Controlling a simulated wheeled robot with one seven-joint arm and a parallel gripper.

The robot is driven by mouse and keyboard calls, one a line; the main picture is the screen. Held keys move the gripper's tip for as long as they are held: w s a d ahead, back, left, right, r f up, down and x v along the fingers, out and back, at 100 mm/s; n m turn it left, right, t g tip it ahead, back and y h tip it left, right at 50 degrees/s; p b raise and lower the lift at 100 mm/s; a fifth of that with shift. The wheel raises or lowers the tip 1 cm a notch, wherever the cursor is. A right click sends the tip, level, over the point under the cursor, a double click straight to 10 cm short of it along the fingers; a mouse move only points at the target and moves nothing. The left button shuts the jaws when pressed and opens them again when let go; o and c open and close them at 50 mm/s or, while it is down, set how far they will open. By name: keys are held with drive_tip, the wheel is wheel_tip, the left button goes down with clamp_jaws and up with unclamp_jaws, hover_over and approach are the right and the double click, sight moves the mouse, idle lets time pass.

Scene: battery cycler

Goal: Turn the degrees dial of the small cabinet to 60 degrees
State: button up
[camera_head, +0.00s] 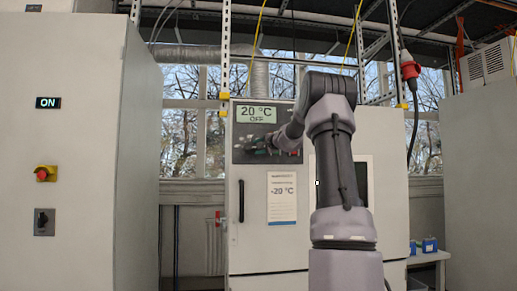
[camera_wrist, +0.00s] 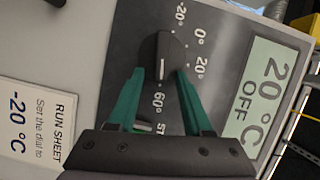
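The degrees dial (camera_wrist: 163,57) is a dark knob on the small cabinet's grey panel in the wrist view. Its white mark points down in the picture, towards the printed 60° (camera_wrist: 158,101). The marks -20°, 0° and 20° run down its right side; part of the scale is hidden behind a finger. My gripper (camera_wrist: 160,75) has its green fingers apart, one on each side of the knob's lower end; contact is not clear. In the head view my gripper (camera_head: 268,146) is at the panel of the small cabinet (camera_head: 250,255), and the dial is hidden.
The display (camera_wrist: 262,95) reads 20 °C OFF. A run sheet (camera_wrist: 32,118) on the cabinet says to set the dial to -20 °C. A large cabinet (camera_head: 75,120) with an ON display stands at left, another (camera_head: 482,180) at right. A black door handle (camera_head: 241,200) is below the panel.

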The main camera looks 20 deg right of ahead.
drive_tip(key=shift+s, duration=0.1)
drive_tip(key=s+d, duration=0.1)
drive_tip(key=s, duration=0.9)
drive_tip(key=shift+s+r, duration=0.25)
drive_tip(key=shift+r, duration=0.05)
drive_tip(key=s+a+f+n+g+y, duration=0.2)
drive_tip(key=s+a+f+n+g, duration=0.15)
drive_tip(key=s+a, duration=0.6)
drive_tip(key=s+a+f+n+g+y, duration=0.1)
drive_tip(key=s+a+f+n+g, duration=0.4)
drive_tip(key=a, duration=0.8)
drive_tip(key=s+a+f+n+g+h, duration=0.1)
drive_tip(key=s+f, duration=0.5)
drive_tip(key=s, duration=0.5)
drive_tip(key=s+a+f+n+g+h, duration=0.1)
drive_tip(key=s+a+f, duration=0.1)
drive_tip(key=s+f, duration=0.5)
drive_tip(key=s, duration=0.5)
drive_tip(key=shift+a+h, duration=0.2)
drive_tip(key=shift+h, duration=0.2)
